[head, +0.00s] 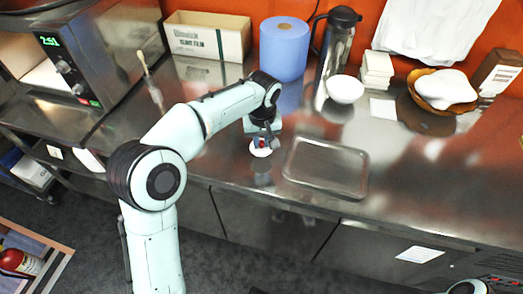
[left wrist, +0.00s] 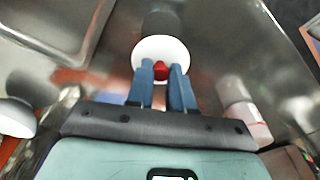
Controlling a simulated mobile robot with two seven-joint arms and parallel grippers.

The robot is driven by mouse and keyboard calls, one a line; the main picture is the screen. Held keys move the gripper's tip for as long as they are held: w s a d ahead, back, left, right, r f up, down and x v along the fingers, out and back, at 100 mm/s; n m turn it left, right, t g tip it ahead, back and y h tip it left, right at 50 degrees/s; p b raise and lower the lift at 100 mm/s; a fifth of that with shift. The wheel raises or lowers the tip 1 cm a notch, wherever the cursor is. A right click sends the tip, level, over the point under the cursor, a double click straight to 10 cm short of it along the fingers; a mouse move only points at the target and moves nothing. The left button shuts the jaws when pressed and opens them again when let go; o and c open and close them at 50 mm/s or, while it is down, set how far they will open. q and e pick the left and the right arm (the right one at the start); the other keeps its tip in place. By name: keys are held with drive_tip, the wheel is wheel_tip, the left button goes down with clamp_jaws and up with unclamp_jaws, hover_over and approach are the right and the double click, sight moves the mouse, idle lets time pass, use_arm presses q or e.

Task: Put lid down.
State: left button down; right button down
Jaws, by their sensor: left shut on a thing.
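The lid is a small white disc with a red knob. It shows in the head view (head: 260,151) near the front of the steel counter, and in the left wrist view (left wrist: 160,50). My left gripper (head: 263,139) reaches down over it. In the left wrist view its blue fingers (left wrist: 161,77) are shut on the red knob (left wrist: 160,70). A dark round patch shows just beyond the lid in that view. I cannot tell whether the lid touches the counter or hangs slightly above it. My right gripper is not in view.
An empty metal tray (head: 325,168) lies right of the lid. Behind stand a blue roll (head: 284,48), a flask (head: 337,50), a white bowl (head: 345,89) and a cardboard box (head: 207,36). An oven (head: 75,50) is at the left. Bare counter lies left of the lid.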

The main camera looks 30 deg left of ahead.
sight(262, 146)
use_arm(q)
drive_tip(key=shift+f+b, duration=0.3)
drive_tip(key=shift+f, duration=1.95)
drive_tip(key=shift+f, duration=0.2)
drive_tip(key=c, duration=1)
unclamp_jaws()
drive_tip(key=shift+r, duration=0.15)
drive_tip(key=r, duration=0.4)
drive_tip(key=r+p, duration=0.1)
drive_tip(key=r, duration=0.3)
drive_tip(key=s+d+r+p, duration=0.1)
drive_tip(key=r, duration=0.3)
